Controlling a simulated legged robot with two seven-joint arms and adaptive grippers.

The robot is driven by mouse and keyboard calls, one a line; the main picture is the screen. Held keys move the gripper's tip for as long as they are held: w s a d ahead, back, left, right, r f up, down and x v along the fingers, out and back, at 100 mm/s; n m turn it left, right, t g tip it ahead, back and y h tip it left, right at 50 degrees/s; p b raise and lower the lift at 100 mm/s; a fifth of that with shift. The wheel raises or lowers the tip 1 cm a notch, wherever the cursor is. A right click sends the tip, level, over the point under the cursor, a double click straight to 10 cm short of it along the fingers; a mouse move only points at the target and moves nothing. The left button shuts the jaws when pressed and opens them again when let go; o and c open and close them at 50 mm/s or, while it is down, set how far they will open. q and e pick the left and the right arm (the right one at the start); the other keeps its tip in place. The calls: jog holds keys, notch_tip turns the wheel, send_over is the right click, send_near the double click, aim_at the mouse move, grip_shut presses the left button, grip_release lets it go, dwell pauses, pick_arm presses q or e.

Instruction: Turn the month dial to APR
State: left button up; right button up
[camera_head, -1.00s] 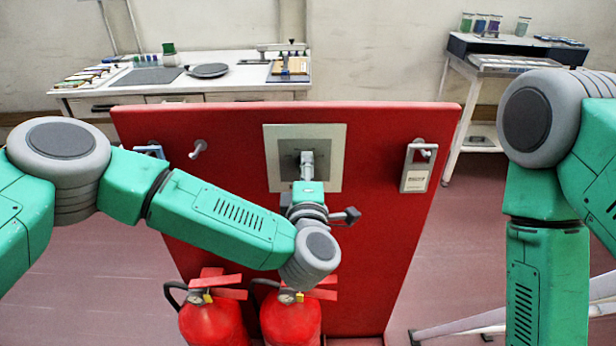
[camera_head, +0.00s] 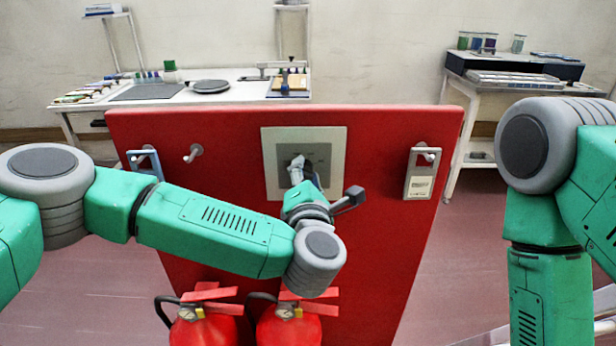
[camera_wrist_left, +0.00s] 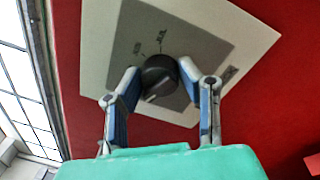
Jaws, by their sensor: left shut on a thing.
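The month dial (camera_wrist_left: 160,75) is a dark round knob in the left wrist view, with a pale mark near its lower left edge. It sits on a grey face (camera_wrist_left: 190,50) within a pale square plate (camera_wrist_left: 245,40). Small printed labels show around it; one above it seems to read JUL, the others are too small to read. My left gripper (camera_wrist_left: 161,82) is shut on the dial, one finger on each side. In the head view my left gripper (camera_head: 298,168) covers most of the dial. My right arm runs down at the right; its gripper is out of frame.
The plate is on a red panel (camera_head: 230,150). A blue-grey tag (camera_head: 146,163) and a pale tag (camera_head: 419,187) hang on pegs beside it. Two fire extinguishers (camera_head: 203,328) (camera_head: 290,326) stand below my left arm. Benches are behind the panel.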

pick_arm(q)
jog(key=shift+s+a+f, duration=0.1)
jog(key=shift+f, duration=0.35)
jog(key=o, duration=1)
jog(key=shift+o, duration=0.7)
jog(key=shift+a+r, duration=0.1)
jog(key=shift+r, duration=0.05)
jog(key=shift+s, duration=0.1)
jog(key=s, duration=1.1)
jog(key=shift+s+d+f, duration=0.25)
jog(key=shift+f, duration=0.05)
